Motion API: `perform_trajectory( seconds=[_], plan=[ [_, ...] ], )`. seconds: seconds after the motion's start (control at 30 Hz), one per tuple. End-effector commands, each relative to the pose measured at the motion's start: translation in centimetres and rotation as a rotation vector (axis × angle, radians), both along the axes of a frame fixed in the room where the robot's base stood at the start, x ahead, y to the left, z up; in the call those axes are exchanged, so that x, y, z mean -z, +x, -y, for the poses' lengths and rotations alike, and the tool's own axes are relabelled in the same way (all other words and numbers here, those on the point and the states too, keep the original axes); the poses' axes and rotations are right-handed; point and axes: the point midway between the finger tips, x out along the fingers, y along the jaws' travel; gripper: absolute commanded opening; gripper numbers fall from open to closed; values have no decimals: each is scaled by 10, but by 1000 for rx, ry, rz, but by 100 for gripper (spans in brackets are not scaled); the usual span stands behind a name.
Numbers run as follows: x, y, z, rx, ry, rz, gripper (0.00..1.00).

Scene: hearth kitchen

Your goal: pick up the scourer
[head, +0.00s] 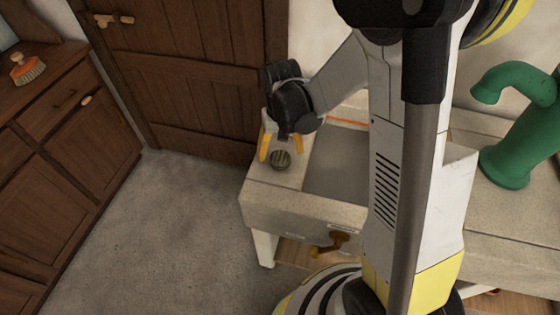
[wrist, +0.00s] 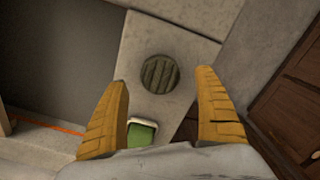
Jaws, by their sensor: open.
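The round, dark green, ribbed disc, which looks like the scourer (head: 280,159), lies flat on the pale stone ledge at the left end of the sink unit. In the wrist view the scourer (wrist: 160,74) shows whole, a little beyond and between the two yellow fingertips. My gripper (head: 281,152) is open and empty above the ledge, its fingers pointing down on either side of the disc in the picture. In the wrist view my gripper (wrist: 160,79) has a wide gap between its fingers. I see no contact with the disc.
A green block with a white edge (wrist: 142,133) lies close behind the disc, partly hidden by my gripper. The sink basin (head: 338,165) is beside the ledge.

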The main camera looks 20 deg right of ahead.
Motion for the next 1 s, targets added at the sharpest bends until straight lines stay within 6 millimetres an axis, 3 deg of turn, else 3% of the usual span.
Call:
perform_trajectory(
  seconds=[0.03, 0.17, 0.4, 0.43, 0.57, 0.6, 1.0],
  plan=[
    [14, -1, -1, 0, 0, 0, 80],
    [33, -1, -1, 0, 0, 0, 80],
    [34, -1, -1, 0, 0, 0, 80],
    [34, -1, -1, 0, 0, 0, 75],
    [34, -1, -1, 0, 0, 0, 35],
    [34, -1, -1, 0, 0, 0, 32],
    [31, -1, -1, 0, 0, 0, 32]
  ],
)
